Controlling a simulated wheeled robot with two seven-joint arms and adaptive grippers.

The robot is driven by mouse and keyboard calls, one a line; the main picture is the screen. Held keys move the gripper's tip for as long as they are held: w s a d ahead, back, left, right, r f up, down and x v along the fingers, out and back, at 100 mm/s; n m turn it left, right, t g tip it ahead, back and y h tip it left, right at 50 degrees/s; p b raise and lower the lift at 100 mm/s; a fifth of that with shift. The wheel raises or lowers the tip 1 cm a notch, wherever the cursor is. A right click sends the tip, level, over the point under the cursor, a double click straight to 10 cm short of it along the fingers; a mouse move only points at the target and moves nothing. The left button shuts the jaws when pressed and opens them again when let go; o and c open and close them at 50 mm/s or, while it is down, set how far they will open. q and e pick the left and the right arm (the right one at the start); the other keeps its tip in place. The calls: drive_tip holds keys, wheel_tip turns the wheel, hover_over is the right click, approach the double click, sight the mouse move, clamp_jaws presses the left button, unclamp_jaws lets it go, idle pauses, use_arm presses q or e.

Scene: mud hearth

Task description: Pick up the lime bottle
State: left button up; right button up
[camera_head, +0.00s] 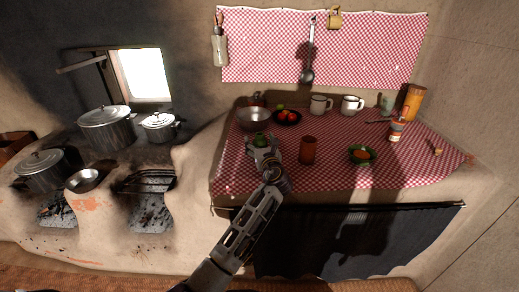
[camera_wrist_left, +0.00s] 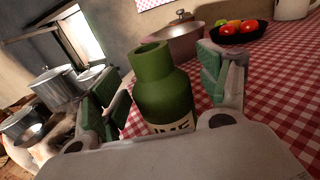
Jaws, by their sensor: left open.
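The lime bottle (camera_wrist_left: 164,92) is dark green with an open neck and a pale label reading partly "ME". It stands on the red checked cloth, between the two green-padded fingers of my left gripper (camera_wrist_left: 162,78) in the left wrist view. The fingers are open, with one on each side of the bottle, and gaps show beside its neck. In the head view only a little of the bottle (camera_head: 260,140) shows above my left gripper (camera_head: 264,147). The bottle's lower part is hidden by the gripper. My right gripper is not in view.
A metal bowl (camera_head: 254,119) and a dark dish of fruit (camera_head: 287,117) stand behind the bottle. A brown cup (camera_head: 307,150) stands to its right, then a green bowl (camera_head: 362,155). Two mugs are farther back. The stove with pots (camera_head: 105,127) is left.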

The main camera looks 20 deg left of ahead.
use_arm(q)
drive_tip(key=c, duration=1.2)
drive_tip(key=shift+r, duration=0.1)
drive_tip(key=shift+r, duration=0.55)
wheel_tip(320, 180, up, 6)
drive_tip(key=p, duration=0.2)
drive_tip(key=shift+r+p, duration=0.2)
drive_tip(key=shift+p, duration=0.15)
drive_tip(key=shift+r+p, duration=0.3)
drive_tip(key=shift+r, duration=0.9)
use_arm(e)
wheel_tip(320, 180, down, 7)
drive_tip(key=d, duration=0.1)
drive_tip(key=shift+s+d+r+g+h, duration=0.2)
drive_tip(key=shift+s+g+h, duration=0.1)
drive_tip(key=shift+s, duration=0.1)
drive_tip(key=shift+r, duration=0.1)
